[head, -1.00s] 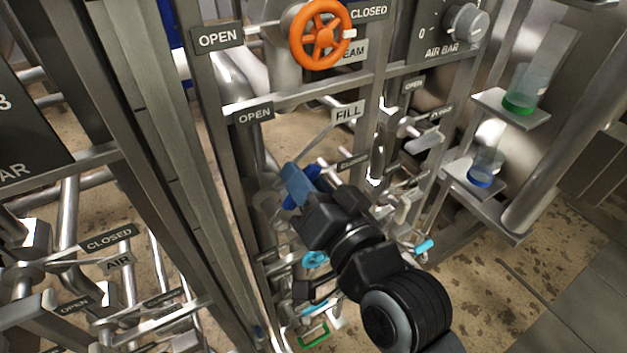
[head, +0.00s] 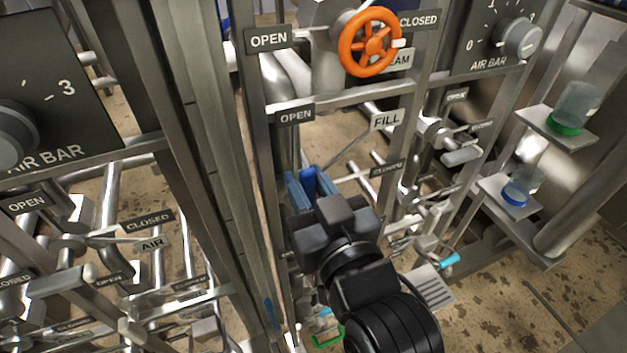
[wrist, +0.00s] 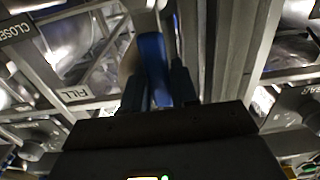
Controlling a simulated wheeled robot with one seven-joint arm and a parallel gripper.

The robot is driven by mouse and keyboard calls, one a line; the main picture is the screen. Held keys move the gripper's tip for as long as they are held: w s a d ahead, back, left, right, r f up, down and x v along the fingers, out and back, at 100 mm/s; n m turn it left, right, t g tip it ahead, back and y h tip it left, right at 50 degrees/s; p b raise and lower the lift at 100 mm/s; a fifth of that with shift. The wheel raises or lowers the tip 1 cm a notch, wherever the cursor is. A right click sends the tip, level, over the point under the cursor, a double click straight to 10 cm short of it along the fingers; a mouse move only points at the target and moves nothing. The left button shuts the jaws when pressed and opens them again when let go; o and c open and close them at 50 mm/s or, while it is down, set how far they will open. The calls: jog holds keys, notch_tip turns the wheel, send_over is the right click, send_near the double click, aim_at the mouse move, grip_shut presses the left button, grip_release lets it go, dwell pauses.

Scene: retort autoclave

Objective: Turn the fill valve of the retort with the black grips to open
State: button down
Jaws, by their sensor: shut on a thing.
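The FILL plate (head: 387,121) is on the frame, with an OPEN plate (head: 295,116) to its left and a CLOSED plate (head: 388,167) below it. My gripper (head: 310,187) is just below the OPEN plate. In the wrist view, my gripper (wrist: 158,90) has its dark fingers shut on a blue lever handle (wrist: 153,62), one on each side. The FILL plate shows upside down in the wrist view (wrist: 75,94). The valve body is mostly hidden. No black grips can be made out.
An orange handwheel (head: 369,42) is above, by the STEAM plate. Shelves with flasks (head: 557,128) and a dial (head: 519,40) are at right. Bare floor shows at lower right.

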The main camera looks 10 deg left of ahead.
jog(key=shift+s+a+f, duration=0.1)
dwell(0.3)
jog(key=c, duration=1)
grip_release()
jog(key=shift+o, duration=0.2)
jog(key=b+v, duration=0.1)
jog(key=v, duration=0.6)
jog(key=shift+s+d, duration=0.25)
jog(key=shift+s, duration=0.05)
